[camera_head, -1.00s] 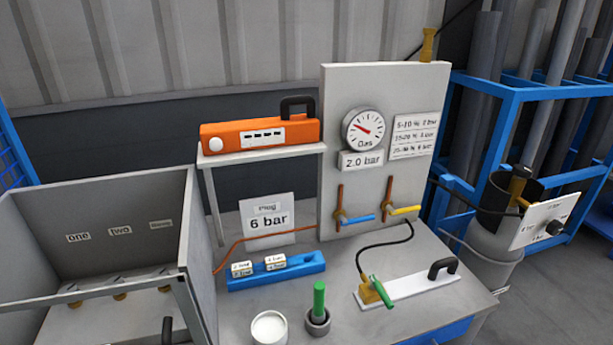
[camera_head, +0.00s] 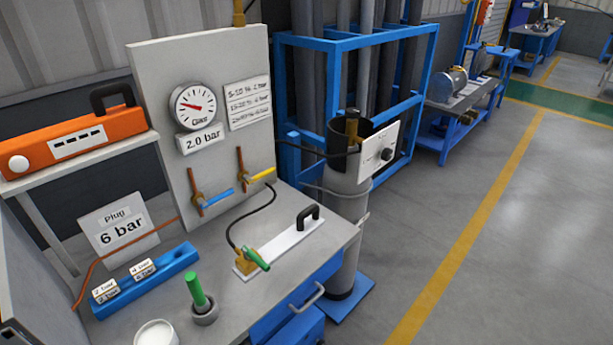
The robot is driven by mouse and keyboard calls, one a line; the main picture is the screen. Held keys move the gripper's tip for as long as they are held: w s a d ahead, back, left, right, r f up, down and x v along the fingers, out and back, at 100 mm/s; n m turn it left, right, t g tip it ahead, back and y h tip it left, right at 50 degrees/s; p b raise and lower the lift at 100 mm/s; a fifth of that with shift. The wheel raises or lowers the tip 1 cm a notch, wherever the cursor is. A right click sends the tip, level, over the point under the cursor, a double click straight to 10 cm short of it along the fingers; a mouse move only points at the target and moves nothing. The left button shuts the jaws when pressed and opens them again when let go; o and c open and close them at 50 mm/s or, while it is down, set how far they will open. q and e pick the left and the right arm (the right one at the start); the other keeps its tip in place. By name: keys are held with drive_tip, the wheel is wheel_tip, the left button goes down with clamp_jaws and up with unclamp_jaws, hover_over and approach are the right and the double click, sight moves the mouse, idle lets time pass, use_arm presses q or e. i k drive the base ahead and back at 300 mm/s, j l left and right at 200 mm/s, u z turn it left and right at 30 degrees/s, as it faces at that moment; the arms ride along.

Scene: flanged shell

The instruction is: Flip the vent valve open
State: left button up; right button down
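The grey upright panel (camera_head: 160,95) carries two small valves on copper-coloured pipes. One has a blue handle (camera_head: 219,197) and the other, to its right, a yellow handle (camera_head: 264,174). Both handles stick out to the right, tilted slightly up in the picture. I see no label telling which is the vent valve. A brass fitting with a green handle (camera_head: 257,259) sits on a white plate (camera_head: 285,248) on the bench, joined to a black hose. The round gauge (camera_head: 194,107) stands above a "2.0 bar" label (camera_head: 201,138). Neither of my grippers is in view.
The bench also bears a "Plug 6 bar" sign (camera_head: 121,231), a blue block (camera_head: 145,281) with tags, a green rod (camera_head: 195,290) in a grey cup, and a white pot (camera_head: 156,333). An orange box (camera_head: 75,142) lies on a shelf. A cylinder (camera_head: 343,225) stands right of the bench; the floor beyond is open.

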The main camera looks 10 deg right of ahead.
sight(250, 180)
drive_tip(key=i+l+u, duration=0.1)
drive_tip(key=l, duration=0.3)
drive_tip(key=i+l+u, duration=0.1)
drive_tip(key=i+l, duration=0.15)
drive_tip(key=l, duration=0.2)
drive_tip(key=i+l+u, duration=0.1)
drive_tip(key=l, duration=0.35)
drive_tip(key=i+l+u, duration=0.1)
drive_tip(key=l, duration=0.35)
drive_tip(key=i+l+u, duration=0.1)
drive_tip(key=l, duration=0.35)
drive_tip(key=i+l+u, duration=0.1)
drive_tip(key=l, duration=0.4)
drive_tip(key=i+l+u, duration=0.1)
drive_tip(key=l, duration=0.35)
drive_tip(key=i, duration=0.1)
